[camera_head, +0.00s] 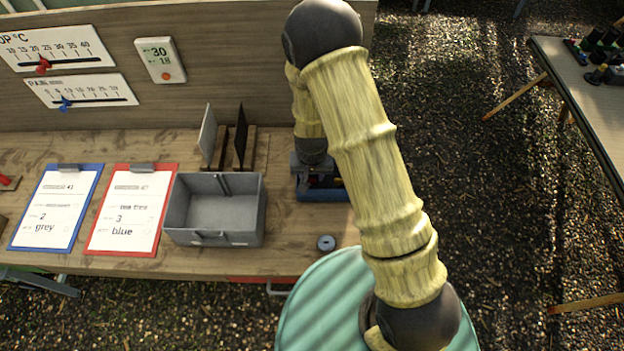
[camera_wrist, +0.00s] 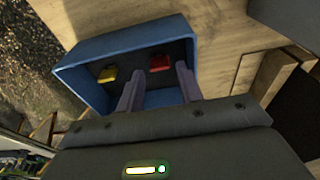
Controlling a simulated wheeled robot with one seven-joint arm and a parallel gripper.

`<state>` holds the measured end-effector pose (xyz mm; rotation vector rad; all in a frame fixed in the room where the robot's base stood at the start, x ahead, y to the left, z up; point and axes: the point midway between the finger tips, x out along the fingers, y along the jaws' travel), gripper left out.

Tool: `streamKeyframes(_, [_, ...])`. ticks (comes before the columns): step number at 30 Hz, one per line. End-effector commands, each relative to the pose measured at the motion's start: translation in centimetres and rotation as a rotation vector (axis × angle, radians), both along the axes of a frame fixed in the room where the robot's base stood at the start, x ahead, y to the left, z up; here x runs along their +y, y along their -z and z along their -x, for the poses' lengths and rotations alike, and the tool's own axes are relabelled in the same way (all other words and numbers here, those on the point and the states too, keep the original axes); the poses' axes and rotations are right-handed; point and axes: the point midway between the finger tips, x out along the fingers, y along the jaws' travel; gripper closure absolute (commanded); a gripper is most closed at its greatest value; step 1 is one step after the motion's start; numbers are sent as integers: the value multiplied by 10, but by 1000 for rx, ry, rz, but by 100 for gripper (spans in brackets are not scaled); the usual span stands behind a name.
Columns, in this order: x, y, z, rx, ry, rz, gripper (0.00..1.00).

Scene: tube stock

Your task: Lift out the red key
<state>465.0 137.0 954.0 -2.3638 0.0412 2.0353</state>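The red key (camera_wrist: 160,62) lies inside a blue box (camera_wrist: 85,52), against a dark inner surface. A yellow piece (camera_wrist: 107,74) lies to its left in the same box. My gripper (camera_wrist: 157,74) is open, its two fingers apart and nothing seen between them. The fingertips appear over the box, just short of the red key in the wrist view; their height above it is hard to tell. In the head view the blue box (camera_head: 322,195) stands on the bench right of the grey bin, partly hidden by my arm, and its contents are mostly hidden.
A grey bin (camera_head: 212,238) stands left of the blue box, with two upright panels (camera_head: 240,137) behind it. A small blue-grey ring (camera_head: 326,243) lies near the bench's front edge. Two clipboards (camera_head: 90,247) (camera_head: 60,168) lie further left. A wooden backboard (camera_head: 230,60) rises behind.

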Motion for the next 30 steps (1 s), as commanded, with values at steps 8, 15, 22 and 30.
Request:
streamKeyframes(8, [-1,24,-4,1,0,0,64])
streamKeyframes(15, [0,26,-5,-1,0,-1,64])
streamKeyframes(22, [0,26,-5,0,0,-1,64])
streamKeyframes(30, [0,26,-5,-1,0,-1,97])
